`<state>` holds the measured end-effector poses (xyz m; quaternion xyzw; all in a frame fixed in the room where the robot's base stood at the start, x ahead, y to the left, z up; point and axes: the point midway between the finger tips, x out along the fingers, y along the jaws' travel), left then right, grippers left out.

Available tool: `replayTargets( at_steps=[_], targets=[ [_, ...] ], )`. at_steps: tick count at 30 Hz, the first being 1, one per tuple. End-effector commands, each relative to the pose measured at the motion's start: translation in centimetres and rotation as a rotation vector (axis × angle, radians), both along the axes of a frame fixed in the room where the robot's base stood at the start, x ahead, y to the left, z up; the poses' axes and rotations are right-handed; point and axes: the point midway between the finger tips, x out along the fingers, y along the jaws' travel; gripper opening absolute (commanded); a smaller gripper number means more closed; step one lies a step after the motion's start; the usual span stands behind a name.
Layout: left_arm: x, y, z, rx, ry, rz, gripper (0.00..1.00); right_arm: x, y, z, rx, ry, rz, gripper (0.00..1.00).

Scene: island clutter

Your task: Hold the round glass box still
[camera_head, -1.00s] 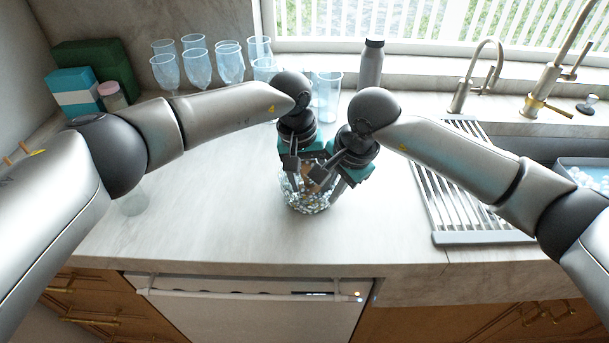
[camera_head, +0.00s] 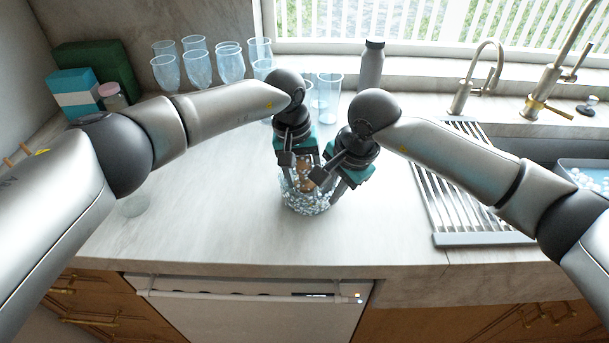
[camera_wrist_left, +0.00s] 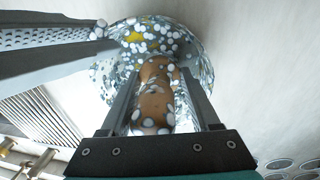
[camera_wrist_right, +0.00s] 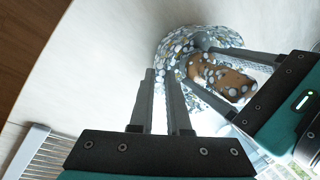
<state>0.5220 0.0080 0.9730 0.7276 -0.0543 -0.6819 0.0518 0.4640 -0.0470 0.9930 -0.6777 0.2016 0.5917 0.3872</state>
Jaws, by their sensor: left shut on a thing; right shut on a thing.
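The round glass box (camera_head: 305,206), speckled with white, grey and some yellow, stands on the counter; it also shows in the right wrist view (camera_wrist_right: 183,45). My right gripper (camera_head: 328,184) is shut on its wall at the right side. My left gripper (camera_head: 300,180) is shut on a brown, lumpy thing (camera_wrist_left: 156,100) at the box's opening. The brown thing also shows between the left fingers in the right wrist view (camera_wrist_right: 225,77). Its lower end is partly hidden by speckles, and I cannot tell how deep it sits.
Several stemmed glasses (camera_head: 197,68) and a grey bottle (camera_head: 371,66) stand behind. A drying rack (camera_head: 450,190) and sink lie to the right. A clear glass (camera_head: 132,203) stands at left under my left arm. The counter in front of the box is clear.

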Motion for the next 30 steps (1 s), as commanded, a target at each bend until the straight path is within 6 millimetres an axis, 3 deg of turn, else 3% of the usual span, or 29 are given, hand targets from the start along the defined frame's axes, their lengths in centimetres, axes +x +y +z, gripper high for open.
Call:
replayTargets(
  at_steps=[6,14,30],
  targets=[
    [-1.4,-1.0,-0.2,0.001,0.010,-0.003,0.06,0.1,0.0,0.1,0.002,-0.002,0.000,0.00],
    [-1.6,-1.2,-0.1,0.000,0.010,-0.002,0.06,0.1,0.0,0.1,0.002,-0.004,0.000,0.00],
    [0.2,0.0,0.2,-0.001,0.007,-0.002,0.06,0.1,0.0,0.1,0.001,-0.003,-0.001,0.00]
  ],
)
